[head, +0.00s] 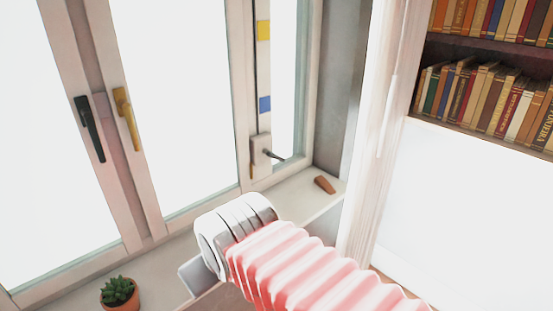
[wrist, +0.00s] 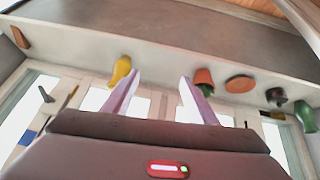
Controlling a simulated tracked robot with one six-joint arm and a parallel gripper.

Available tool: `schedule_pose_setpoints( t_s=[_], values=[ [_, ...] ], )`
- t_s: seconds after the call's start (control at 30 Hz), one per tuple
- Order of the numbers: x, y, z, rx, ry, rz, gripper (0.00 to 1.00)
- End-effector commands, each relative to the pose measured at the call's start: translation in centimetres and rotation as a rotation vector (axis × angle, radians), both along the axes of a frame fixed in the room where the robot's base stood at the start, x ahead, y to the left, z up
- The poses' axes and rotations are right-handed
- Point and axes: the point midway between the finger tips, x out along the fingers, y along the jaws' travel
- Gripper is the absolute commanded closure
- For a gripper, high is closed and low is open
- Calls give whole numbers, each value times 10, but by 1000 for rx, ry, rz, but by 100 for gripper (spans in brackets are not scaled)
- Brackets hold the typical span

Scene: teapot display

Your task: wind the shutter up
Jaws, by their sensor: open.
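A pale winder box (head: 261,150) with a dark crank handle (head: 274,155) is fixed low on the right window frame in the head view. Above it runs a vertical strip with a yellow square (head: 264,30) and a blue square (head: 264,104). The windows show bright white, with no shutter slats visible. In the wrist view, which looks upside down, a dark handle (wrist: 46,94) shows at the left, beyond the jaws. My gripper (wrist: 158,80) is open, with nothing between its two pale fingers, apart from the crank. The fingers are not clearly seen in the head view.
A potted succulent (head: 119,292) and a brown wedge (head: 324,184) are on the sill. Window handles, one black (head: 90,128) and one yellow (head: 126,118), stick out at left. In the wrist view a yellow vase (wrist: 120,71) and a green vase (wrist: 305,115) also show. Bookshelves (head: 490,90) stand right.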

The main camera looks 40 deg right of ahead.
Motion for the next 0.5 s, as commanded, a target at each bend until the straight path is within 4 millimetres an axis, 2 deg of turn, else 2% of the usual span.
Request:
schedule_pose_setpoints(
  t_s=[0.07, 0.3, 0.5],
  values=[
    [22, -21, 5, -72, -34, 23, 41],
    [98, -100, 28, -387, -148, 161, 24],
    [150, -167, 43, -665, -200, 306, 10]
  ],
)
